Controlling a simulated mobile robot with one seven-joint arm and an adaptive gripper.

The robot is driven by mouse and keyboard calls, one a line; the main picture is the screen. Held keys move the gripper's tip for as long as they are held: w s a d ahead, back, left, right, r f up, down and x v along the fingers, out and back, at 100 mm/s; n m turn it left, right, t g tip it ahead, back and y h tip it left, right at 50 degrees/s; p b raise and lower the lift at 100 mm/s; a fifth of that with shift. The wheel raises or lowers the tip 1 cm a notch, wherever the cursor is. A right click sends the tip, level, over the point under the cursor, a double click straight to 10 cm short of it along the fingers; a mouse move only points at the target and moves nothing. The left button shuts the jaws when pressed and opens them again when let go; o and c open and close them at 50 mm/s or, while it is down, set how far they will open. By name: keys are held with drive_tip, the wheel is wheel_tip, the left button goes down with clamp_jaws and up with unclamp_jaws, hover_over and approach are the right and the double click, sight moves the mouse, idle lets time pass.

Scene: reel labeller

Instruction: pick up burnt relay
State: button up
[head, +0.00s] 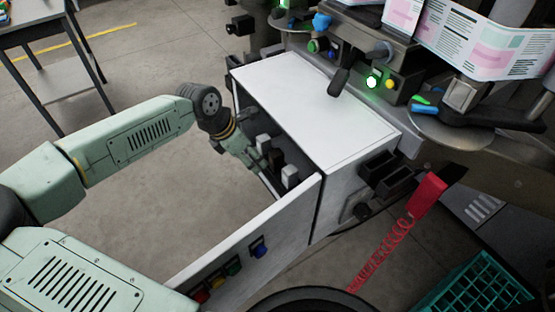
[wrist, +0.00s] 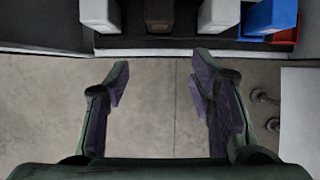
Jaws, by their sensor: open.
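The burnt relay (head: 276,159) is the dark brown block between two white relays inside the open cabinet (head: 310,95). In the wrist view it shows at the top middle as a brownish-grey block (wrist: 159,12), its upper part cut off by the frame edge. A white relay (wrist: 100,13) stands on its left and another (wrist: 217,14) on its right, with gaps between. My gripper (wrist: 158,72) is open and empty. Its fingers point toward the relay row, short of it, with the burnt relay roughly in line between them. In the head view my gripper (head: 251,160) is at the cabinet opening.
A blue block (wrist: 270,16) and a red part (wrist: 286,36) sit right of the relays. The open cabinet door (head: 255,240) with coloured buttons stands at the near side. A red handset (head: 428,194) and a teal crate (head: 470,285) are at the right. Floor left of the door is clear.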

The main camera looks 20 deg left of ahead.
sight(275, 153)
drive_tip(key=w+d, duration=0.1)
drive_tip(key=w, duration=0.1)
drive_tip(key=w+d, duration=0.2)
drive_tip(key=shift+w+d, duration=0.25)
drive_tip(key=b+x, duration=0.2)
drive_tip(key=x, duration=0.3)
drive_tip(key=shift+w, duration=0.1)
clamp_jaws()
idle(0.3)
